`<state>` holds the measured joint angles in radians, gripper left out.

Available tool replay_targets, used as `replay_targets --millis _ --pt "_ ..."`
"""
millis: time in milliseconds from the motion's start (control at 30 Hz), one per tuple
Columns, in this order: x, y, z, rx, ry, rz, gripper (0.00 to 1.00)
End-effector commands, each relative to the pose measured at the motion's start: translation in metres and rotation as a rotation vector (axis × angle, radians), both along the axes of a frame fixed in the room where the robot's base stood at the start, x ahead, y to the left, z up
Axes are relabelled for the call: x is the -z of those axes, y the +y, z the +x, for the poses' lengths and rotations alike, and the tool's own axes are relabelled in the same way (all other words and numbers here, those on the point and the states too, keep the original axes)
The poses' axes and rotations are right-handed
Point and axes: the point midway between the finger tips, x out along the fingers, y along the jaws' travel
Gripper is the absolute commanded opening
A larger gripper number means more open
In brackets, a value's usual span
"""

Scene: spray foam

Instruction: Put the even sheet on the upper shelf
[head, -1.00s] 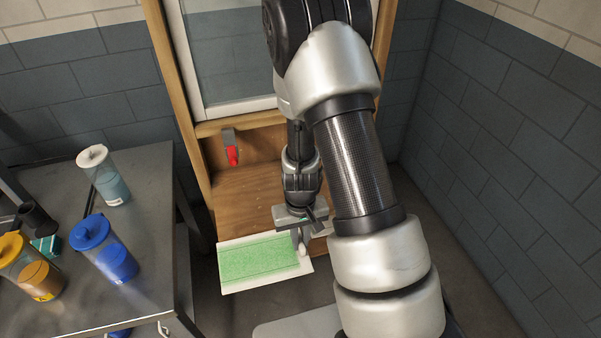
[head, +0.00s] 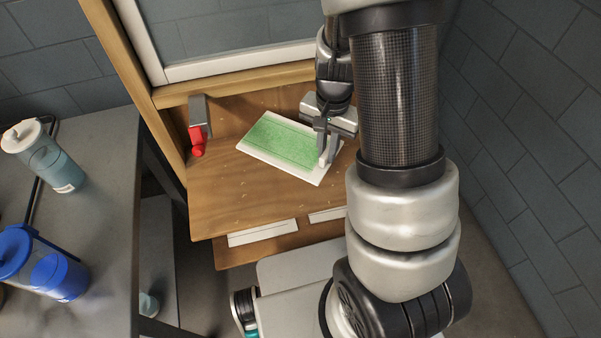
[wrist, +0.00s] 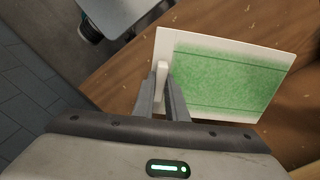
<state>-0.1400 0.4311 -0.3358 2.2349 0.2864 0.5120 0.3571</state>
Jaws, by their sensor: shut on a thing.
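The sheet (head: 281,142) is a white board with an even green coating and thin lines along its long sides. It lies roughly flat over the wooden upper shelf (head: 220,209); I cannot tell whether it touches the wood. My gripper (head: 326,152) is shut on the sheet's right end. In the wrist view my gripper (wrist: 162,92) pinches the bare white strip at the left end of the sheet (wrist: 225,80). Part of the sheet's near edge is hidden behind my fingers there.
A red-handled tool (head: 197,138) is at the shelf's left. White panels (head: 262,233) show on a lower level. A grey table (head: 95,190) at left holds a blue-lidded container (head: 60,276) and a white-lidded one (head: 45,158). A glass pane (head: 225,30) stands above the shelf.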

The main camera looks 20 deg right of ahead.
Motion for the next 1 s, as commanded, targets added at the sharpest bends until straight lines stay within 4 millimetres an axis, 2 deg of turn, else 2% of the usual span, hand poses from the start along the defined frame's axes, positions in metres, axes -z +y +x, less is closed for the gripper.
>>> replay_targets --millis 33,200,467,633,1000 --pt "0.011 -0.001 -0.002 0.014 0.004 0.001 0.00" --pt "0.042 -0.001 -0.002 0.016 0.006 0.001 0.00" --pt "0.064 -0.001 -0.001 0.013 0.002 0.001 0.00" --pt "0.089 -0.001 -0.002 0.013 0.004 0.001 0.00" --pt "0.095 0.000 -0.001 0.010 0.001 0.001 0.00"
